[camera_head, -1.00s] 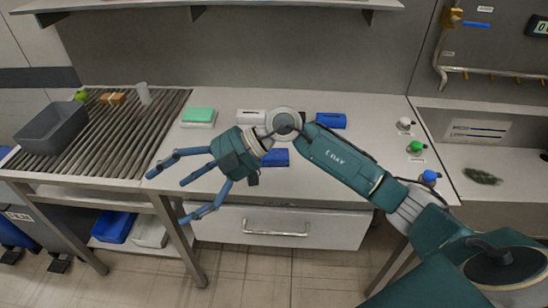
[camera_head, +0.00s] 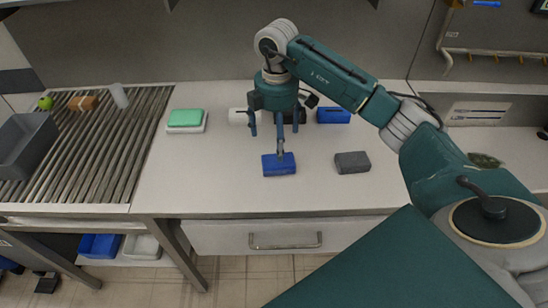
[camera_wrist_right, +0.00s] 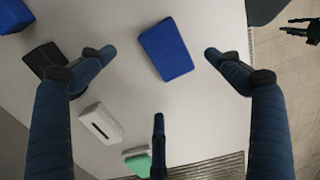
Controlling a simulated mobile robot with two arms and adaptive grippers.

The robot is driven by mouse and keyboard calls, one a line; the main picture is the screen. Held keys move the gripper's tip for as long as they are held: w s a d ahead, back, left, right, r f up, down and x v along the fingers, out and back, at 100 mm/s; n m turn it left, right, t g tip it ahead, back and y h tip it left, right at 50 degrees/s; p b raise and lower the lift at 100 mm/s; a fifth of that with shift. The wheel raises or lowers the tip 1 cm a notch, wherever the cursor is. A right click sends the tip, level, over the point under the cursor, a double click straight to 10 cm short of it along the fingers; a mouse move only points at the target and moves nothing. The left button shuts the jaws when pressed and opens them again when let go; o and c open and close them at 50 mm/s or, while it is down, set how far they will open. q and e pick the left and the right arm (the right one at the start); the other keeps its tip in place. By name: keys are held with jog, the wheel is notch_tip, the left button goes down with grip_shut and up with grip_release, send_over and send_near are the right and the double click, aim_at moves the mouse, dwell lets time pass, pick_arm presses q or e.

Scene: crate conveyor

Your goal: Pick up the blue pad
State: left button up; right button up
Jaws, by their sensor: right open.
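The blue pad (camera_head: 278,165) lies flat on the white worktop, and it also shows in the right wrist view (camera_wrist_right: 166,49). My right gripper (camera_head: 276,138) hangs above it with fingers pointing down. One fingertip overlaps the pad's far edge in the head view; I cannot tell whether it touches. In the right wrist view the gripper (camera_wrist_right: 158,76) is open and empty, with the pad beyond and between its spread fingers. Dark fingers at the upper right edge there look like my left gripper (camera_wrist_right: 300,27); their state is unclear.
A dark grey block (camera_head: 352,162) lies right of the pad. A blue box (camera_head: 333,115) and a partly hidden white box (camera_head: 238,116) stand behind. A green pad (camera_head: 185,117) sits on a white one at left. Further left is a roller conveyor (camera_head: 100,150) with a grey crate (camera_head: 28,145).

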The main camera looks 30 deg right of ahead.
aim_at(278, 164)
jog(key=f, duration=0.2)
jog(key=shift+s+f, duration=0.3)
jog(key=shift+f, duration=0.05)
notch_tip(278, 164, down, 5)
jog(key=p, duration=0.2)
jog(key=shift+d+p, duration=0.1)
jog(key=shift+p, duration=0.25)
jog(key=shift+f, duration=0.15)
jog(key=c, duration=0.9)
pick_arm(q)
jog(key=shift+g, duration=0.3)
jog(key=s+r, duration=0.1)
jog(key=s, duration=0.2)
jog(key=s+r, duration=0.1)
jog(key=shift+s+a+r, duration=0.1)
jog(key=shift+s+r, duration=0.15)
jog(key=shift+r, duration=0.05)
pick_arm(e)
jog(key=shift+c, duration=0.7)
